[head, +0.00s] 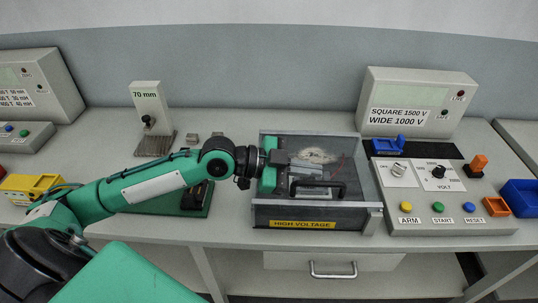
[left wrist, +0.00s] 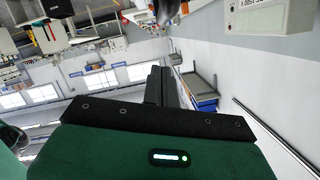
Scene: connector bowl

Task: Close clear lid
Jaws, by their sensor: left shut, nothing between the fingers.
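A dark box (head: 350,217) with a yellow HIGH VOLTAGE label stands on the bench in the middle of the head view. Its clear lid (head: 345,160) looks flat over the box top; whether it is fully seated I cannot tell. A black handle (head: 328,186) shows near the lid's front edge. My left gripper (head: 288,172) reaches in from the left over the lid's left half, fingers shut and empty, left of the handle. I cannot tell whether it touches the lid. The shut fingers show in the left wrist view (left wrist: 158,86); the lid does not. My right gripper is not in view.
A control panel (head: 440,222) with knobs and coloured buttons stands right of the box, with a grey display unit (head: 412,98) behind. A 70 mm post (head: 148,110) stands at back left. A blue bin (head: 519,197) is at far right. A drawer (head: 330,262) is below.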

